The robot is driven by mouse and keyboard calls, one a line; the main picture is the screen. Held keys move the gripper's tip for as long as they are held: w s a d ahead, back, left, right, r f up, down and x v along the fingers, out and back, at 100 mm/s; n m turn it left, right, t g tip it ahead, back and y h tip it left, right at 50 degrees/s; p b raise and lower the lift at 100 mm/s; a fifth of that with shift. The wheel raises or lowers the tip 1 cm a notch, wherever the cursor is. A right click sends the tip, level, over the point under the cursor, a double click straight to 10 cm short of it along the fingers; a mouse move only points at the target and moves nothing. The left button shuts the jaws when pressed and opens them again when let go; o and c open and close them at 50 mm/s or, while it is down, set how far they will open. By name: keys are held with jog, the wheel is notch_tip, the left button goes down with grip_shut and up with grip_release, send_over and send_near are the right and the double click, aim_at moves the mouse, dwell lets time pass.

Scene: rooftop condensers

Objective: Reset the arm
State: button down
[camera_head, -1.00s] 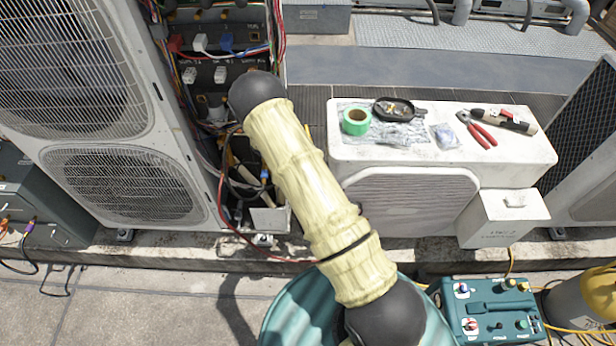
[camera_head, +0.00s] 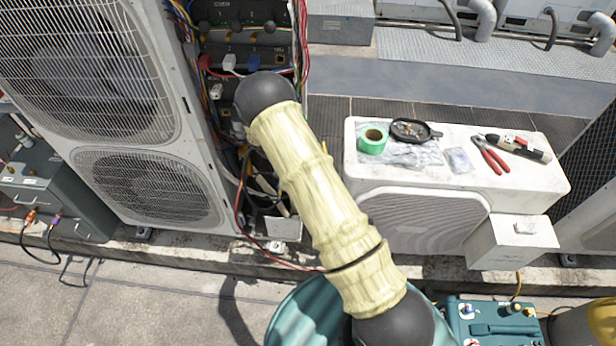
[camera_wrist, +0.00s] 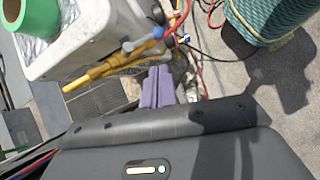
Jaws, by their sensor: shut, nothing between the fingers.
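My arm, in a pale yellow sleeve with dark joints, crosses the middle of the head view, from the lower edge up to the open wiring bay of the tall condenser. My gripper is hidden in the head view. In the wrist view my gripper (camera_wrist: 157,88) shows as two lavender fingers side by side, shut with nothing between them. Just beyond the fingers are a yellow tool-like part (camera_wrist: 110,68) and red and blue hose fittings (camera_wrist: 160,36); I cannot tell whether the fingers touch them.
The tall condenser (camera_head: 135,185) stands left, its wiring bay (camera_head: 245,60) open. The low white unit (camera_head: 470,185) bears green tape (camera_head: 373,140), a black dish (camera_head: 412,130) and red pliers (camera_head: 490,155). A teal drum (camera_head: 305,312) and teal case (camera_head: 490,325) stand in front. Paving lower left is clear.

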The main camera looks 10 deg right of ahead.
dwell(0.4)
jog(key=s+r+m+t+y, duration=0.2)
jog(key=s+r+m, duration=0.3)
jog(key=s+r, duration=0.5)
jog(key=s+d+r+m+t+y, duration=0.1)
jog(key=s+r+m+y, duration=0.3)
jog(key=s+r, duration=0.6)
notch_tip(320, 180, up, 3)
jog(key=m+t, duration=0.1)
jog(key=m, duration=0.1)
jog(key=shift+s+d+m+y, duration=0.3)
jog(key=shift+s, duration=0.1)
